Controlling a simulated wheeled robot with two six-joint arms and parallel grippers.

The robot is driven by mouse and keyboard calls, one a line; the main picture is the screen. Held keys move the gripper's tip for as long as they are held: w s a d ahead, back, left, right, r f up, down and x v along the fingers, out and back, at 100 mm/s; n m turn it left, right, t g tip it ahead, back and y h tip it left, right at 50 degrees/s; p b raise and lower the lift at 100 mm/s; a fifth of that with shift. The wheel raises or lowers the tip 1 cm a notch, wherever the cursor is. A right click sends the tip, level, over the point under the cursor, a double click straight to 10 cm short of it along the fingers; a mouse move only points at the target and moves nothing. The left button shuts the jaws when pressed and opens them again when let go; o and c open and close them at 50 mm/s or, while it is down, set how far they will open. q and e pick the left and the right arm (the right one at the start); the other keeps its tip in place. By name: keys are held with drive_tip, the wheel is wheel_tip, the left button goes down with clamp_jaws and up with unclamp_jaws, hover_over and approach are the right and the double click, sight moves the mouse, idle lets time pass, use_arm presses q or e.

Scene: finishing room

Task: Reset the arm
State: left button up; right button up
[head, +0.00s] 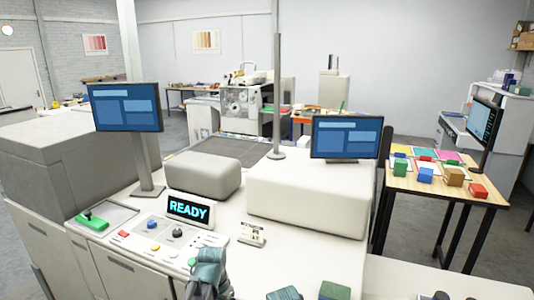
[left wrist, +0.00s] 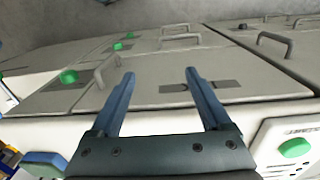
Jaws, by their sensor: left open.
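My left gripper (head: 209,262) is at the bottom middle of the head view, in front of the control panel (head: 150,234). In the left wrist view my left gripper (left wrist: 160,74) has its two blue fingers wide apart with nothing between them. Beyond the fingers are grey cabinet fronts (left wrist: 160,68). The panel carries a black-knobbed stick (head: 177,233), several coloured buttons and a display (head: 188,210) reading "READY". A green-handled lever (head: 93,219) is on a plate at the panel's left. My right gripper is in neither view.
A white padded block (head: 308,195) and a grey block (head: 202,173) stand on the bench behind the panel. A wooden table (head: 430,186) with coloured boxes is at right. A green button (left wrist: 293,148) shows at lower right in the wrist view.

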use_arm(q)
drive_tip(key=s+d+f+y+b, duration=0.1)
drive_tip(key=s+d+f+b, duration=0.1)
drive_tip(key=s, duration=0.5)
drive_tip(key=s+d+f+n+b, duration=0.1)
drive_tip(key=s+d+f+b, duration=0.2)
drive_tip(key=s+d+f, duration=0.2)
drive_tip(key=shift+s+y, duration=0.4)
drive_tip(key=shift+s, duration=0.5)
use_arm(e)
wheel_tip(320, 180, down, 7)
